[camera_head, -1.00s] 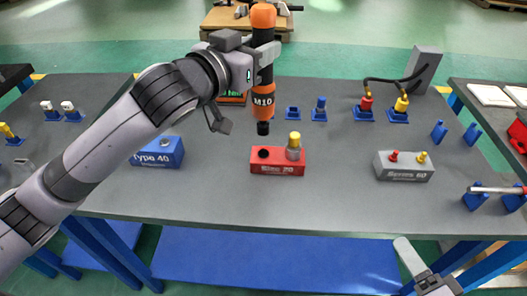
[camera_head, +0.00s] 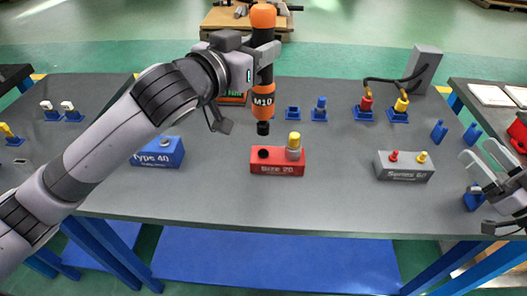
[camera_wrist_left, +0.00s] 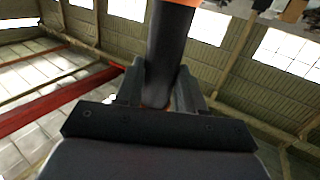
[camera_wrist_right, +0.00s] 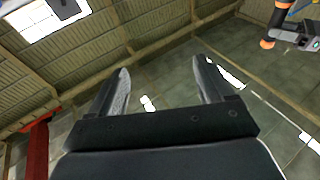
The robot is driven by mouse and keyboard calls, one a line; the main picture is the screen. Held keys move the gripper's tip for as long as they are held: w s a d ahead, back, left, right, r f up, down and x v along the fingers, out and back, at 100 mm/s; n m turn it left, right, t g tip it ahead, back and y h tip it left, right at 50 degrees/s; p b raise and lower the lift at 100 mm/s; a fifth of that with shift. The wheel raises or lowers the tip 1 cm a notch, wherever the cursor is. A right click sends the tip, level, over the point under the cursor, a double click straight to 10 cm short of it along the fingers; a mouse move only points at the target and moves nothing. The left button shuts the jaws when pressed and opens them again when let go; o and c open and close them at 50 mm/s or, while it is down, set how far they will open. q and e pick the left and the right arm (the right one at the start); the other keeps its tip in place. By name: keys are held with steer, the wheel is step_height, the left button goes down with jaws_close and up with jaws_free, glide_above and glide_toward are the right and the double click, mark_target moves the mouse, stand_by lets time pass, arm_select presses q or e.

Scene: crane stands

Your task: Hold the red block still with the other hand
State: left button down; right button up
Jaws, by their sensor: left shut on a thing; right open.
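The red block (camera_head: 277,169), marked "Size 20", sits on the grey table. It has a dark hole on its left and a grey fitting with a yellow top (camera_head: 294,146) on its right. My left gripper (camera_head: 266,54) is shut on an orange and black M10 tool (camera_head: 263,92), held upright with its tip above the block's left part. The tool's dark shaft also shows between the fingers in the left wrist view (camera_wrist_left: 167,60). My right gripper (camera_head: 480,158) is open and empty at the table's right end, well apart from the red block.
A blue "Type 40" block (camera_head: 158,152) stands left of the red block, and a grey "Series 60" block (camera_head: 404,167) stands right. Blue holders (camera_head: 319,110) line the back. The table (camera_head: 300,210) is clear in front of the blocks.

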steer(key=w+d+r+n, duration=0.6)
steer(key=d+r+n, duration=0.1)
steer(key=r+n, duration=0.25)
steer(key=m+g+y, duration=0.3)
steer(key=m+g, duration=1.4)
steer(key=m, duration=1.8)
glide_toward(304, 156)
steer(key=shift+w+a+r, duration=0.15)
steer(key=shift+w+r, duration=0.05)
steer(key=shift+w, duration=0.3)
steer(key=shift+s+a+f+n+g+h, duration=0.2)
steer(key=shift+a+n+g+h, duration=0.35)
steer(key=shift+n, duration=0.4)
steer(key=shift+a+f, duration=0.25)
steer(key=shift+x, duration=4.25)
steer(key=shift+d+f, duration=0.1)
